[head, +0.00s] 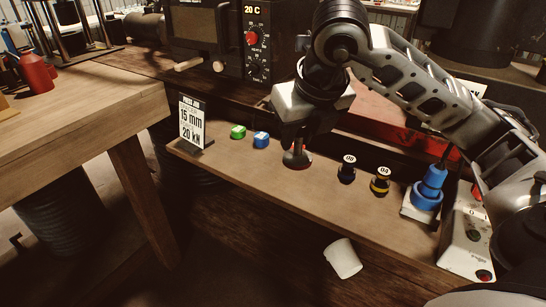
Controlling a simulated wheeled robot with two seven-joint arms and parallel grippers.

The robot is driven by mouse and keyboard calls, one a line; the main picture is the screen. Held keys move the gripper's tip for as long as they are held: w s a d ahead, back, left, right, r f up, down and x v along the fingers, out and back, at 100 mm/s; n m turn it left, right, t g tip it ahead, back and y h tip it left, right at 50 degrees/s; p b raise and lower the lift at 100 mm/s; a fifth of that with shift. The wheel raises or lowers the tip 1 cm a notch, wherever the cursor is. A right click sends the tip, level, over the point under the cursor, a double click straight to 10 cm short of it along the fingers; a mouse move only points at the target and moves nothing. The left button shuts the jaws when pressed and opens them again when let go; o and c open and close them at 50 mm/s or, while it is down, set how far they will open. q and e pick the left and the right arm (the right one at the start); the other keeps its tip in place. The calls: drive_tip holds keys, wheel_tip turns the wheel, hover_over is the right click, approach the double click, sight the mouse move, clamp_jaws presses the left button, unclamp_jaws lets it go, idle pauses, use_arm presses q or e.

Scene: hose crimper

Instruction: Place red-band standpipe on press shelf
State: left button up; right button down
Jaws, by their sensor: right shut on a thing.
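My right gripper (296,143) points down over the shelf (225,152), the narrow wooden ledge in front of the press. It is shut on a standpipe (296,160), whose round grey base shows below the fingers with a little red at its edge. The gripper hides the upper part of the standpipe. The base is at or very near the shelf top; I cannot tell whether it touches. My left gripper is not in view.
A white cup (343,258) lies below the shelf.

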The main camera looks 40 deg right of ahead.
drive_tip(key=w+f, duration=0.6)
drive_tip(key=shift+w+d+f+p, duration=0.1)
drive_tip(key=shift+w+d+p, duration=0.2)
drive_tip(key=shift+w+d, duration=0.1)
drive_tip(key=shift+s+x, duration=0.2)
drive_tip(key=shift+x, duration=0.75)
drive_tip(key=shift+s+x, duration=0.2)
drive_tip(key=shift+x, duration=0.8)
drive_tip(key=shift+a+f, duration=0.15)
drive_tip(key=shift+f, duration=0.15)
drive_tip(key=c, duration=1.2)
unclamp_jaws()
drive_tip(key=shift+r, duration=0.3)
drive_tip(key=v, duration=1.1)
drive_tip(key=shift+s+r, duration=0.15)
drive_tip(key=shift+r, duration=0.2)
